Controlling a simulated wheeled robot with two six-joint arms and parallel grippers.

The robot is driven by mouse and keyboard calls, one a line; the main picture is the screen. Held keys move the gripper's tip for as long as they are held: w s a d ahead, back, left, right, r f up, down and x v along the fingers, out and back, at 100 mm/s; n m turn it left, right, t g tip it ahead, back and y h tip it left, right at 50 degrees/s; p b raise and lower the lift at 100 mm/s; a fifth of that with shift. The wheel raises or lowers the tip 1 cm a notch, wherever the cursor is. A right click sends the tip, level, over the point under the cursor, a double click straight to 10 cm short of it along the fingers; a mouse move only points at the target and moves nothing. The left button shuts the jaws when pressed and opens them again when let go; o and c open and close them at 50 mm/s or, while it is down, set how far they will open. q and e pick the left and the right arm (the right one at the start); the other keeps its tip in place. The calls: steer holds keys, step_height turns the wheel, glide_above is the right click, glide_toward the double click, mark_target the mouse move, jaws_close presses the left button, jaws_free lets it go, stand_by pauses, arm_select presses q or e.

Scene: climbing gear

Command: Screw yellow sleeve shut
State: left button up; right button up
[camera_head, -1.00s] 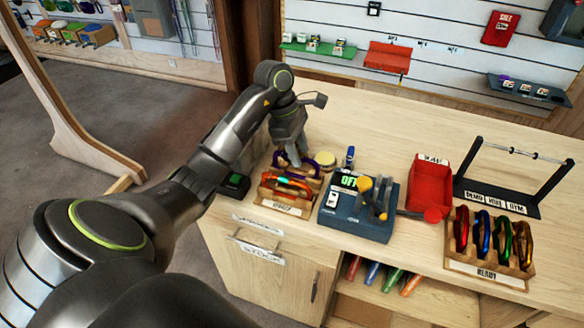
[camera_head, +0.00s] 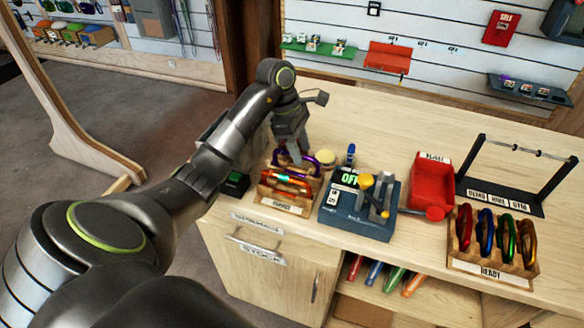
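My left gripper (camera_head: 294,157) points down over the wooden rack (camera_head: 284,203) at the left of the counter. Its fingers are at a purple carabiner (camera_head: 280,160) at the back of that rack; whether they grip it is too small to tell. An orange-red carabiner with a teal part (camera_head: 287,180) lies in front of it in the same rack. A blue-grey device (camera_head: 358,214) with a green lit display and a yellow-topped part (camera_head: 366,181) stands to the right. I cannot make out which piece is the yellow sleeve. My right gripper is out of view.
A wooden rack labelled READY (camera_head: 491,268) holds several coloured carabiners at the right. A red tray (camera_head: 432,186) and a black stand with a metal bar (camera_head: 511,180) are behind it. A small black box (camera_head: 235,183) sits at the left edge.

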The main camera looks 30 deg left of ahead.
arm_select(q)
steer(key=shift+f+b, duration=0.8)
steer(key=shift+f, duration=0.15)
steer(key=shift+s, duration=0.25)
steer(key=shift+s+d+p, duration=0.15)
steer(key=shift+s+p, duration=0.2)
steer(key=shift+s, duration=0.1)
step_height(320, 180, up, 3)
steer(key=p, duration=0.3)
steer(key=shift+d, duration=0.1)
steer(key=shift+w+f, duration=0.1)
steer(key=shift+w, duration=0.05)
steer(key=shift+w+a+b, duration=0.2)
steer(key=shift+w+b, duration=0.2)
steer(key=shift+w, duration=0.2)
